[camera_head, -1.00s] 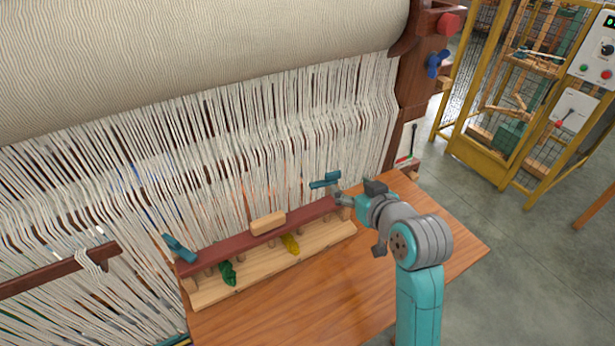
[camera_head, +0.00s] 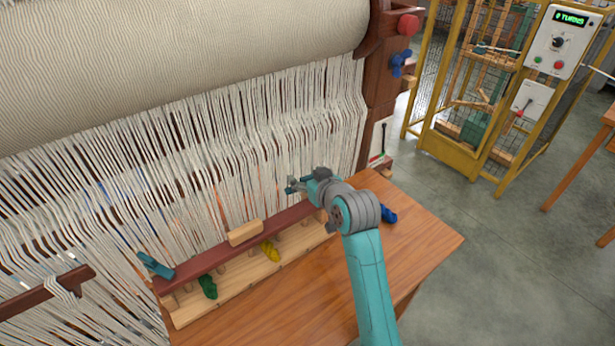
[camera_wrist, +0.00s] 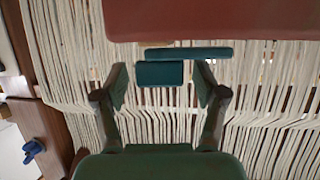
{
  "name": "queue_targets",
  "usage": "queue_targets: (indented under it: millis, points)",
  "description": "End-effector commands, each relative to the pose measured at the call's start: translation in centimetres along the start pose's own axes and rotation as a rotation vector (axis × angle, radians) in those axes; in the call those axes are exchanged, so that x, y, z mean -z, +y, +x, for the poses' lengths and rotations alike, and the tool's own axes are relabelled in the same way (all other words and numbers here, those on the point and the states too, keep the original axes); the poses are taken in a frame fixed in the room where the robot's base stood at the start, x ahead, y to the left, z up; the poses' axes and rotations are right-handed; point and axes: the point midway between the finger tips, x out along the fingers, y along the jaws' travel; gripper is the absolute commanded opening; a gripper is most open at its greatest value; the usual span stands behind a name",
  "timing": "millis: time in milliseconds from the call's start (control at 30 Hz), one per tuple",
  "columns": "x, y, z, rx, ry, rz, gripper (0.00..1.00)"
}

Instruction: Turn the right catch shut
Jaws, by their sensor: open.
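The right catch is teal and shows in the wrist view (camera_wrist: 205,53) as a long handle with a block below it. The handle lies roughly parallel to the edge of the dark red bar (camera_wrist: 200,20). My gripper (camera_wrist: 163,88) is open, with its fingers on either side of the catch's block; I cannot tell whether they touch it. In the head view my gripper (camera_head: 291,186) is at the right end of the red bar (camera_head: 215,256) and mostly hides the right catch. The left catch (camera_head: 156,265) sits across the bar's left end.
A wooden grip (camera_head: 246,232) is on the bar. A green skein (camera_head: 208,286) and a yellow skein (camera_head: 270,250) hang below it; a blue skein (camera_head: 387,215) lies right of my arm. White warp threads (camera_head: 250,130) stand close behind. The table (camera_head: 425,240) is clear at right.

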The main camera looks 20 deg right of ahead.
Motion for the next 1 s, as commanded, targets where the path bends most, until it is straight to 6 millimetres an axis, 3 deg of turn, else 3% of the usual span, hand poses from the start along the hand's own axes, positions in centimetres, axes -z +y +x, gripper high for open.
queue_targets:
  millis: [200, 400, 467, 1000]
  points:
    - [0.02, -0.01, 0.01, 0.0, 0.0, 0.0, 0.71]
    - [0.02, -0.01, 0.0, 0.0, 0.0, 0.0, 0.21]
    - [0.02, -0.01, 0.0, 0.0, 0.0, 0.0, 0.1]
    - [0.11, 0.2, -0.02, 0.132, 0.001, -0.054, 0.1]
